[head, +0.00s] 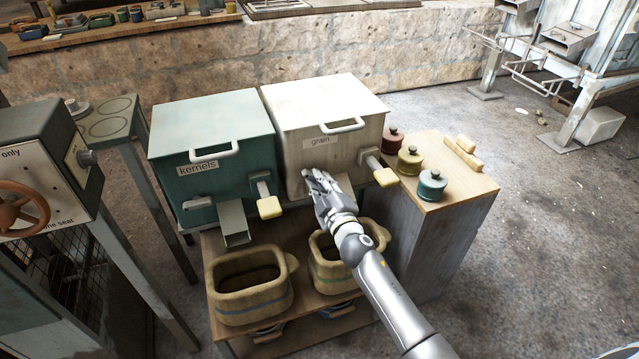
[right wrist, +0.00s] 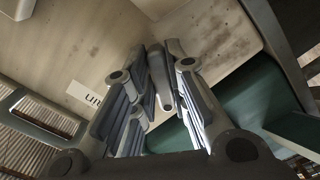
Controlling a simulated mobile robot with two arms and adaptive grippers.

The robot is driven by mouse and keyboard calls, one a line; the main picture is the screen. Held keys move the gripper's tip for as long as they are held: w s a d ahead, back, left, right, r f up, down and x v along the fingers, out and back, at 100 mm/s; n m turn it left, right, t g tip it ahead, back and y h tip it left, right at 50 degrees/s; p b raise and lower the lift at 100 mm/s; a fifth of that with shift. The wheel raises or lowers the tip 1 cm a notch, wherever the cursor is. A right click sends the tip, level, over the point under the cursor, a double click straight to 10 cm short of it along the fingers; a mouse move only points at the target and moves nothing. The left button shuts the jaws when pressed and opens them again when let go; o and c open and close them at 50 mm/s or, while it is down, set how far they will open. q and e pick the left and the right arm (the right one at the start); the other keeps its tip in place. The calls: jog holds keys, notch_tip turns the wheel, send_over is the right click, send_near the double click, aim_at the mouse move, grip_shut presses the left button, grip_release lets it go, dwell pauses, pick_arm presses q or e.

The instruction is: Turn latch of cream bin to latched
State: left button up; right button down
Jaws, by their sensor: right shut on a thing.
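The cream bin (head: 325,105), labelled "grain", stands on the wooden stand to the right of the teal bin. My right gripper (head: 315,180) is at the lower left of its front face and hides its latch in the head view. In the right wrist view the fingers (right wrist: 163,88) are shut on a small grey bar, which is the latch (right wrist: 174,48). The cream bin's front and part of its label (right wrist: 84,93) show behind it. The latch's exact angle is hard to tell. My left gripper is not in view.
The teal bin (head: 213,125), labelled "kernels", is close on the left. Tubs (head: 247,303) stand below. Red, yellow and teal jars (head: 433,186) stand at the right.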

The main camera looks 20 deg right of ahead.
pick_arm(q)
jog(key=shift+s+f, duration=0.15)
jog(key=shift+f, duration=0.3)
pick_arm(e)
jog(key=n, duration=0.7)
jog(key=shift+d+r, duration=0.1)
jog(key=shift+r, duration=0.2)
jog(key=c, duration=1.4)
grip_release()
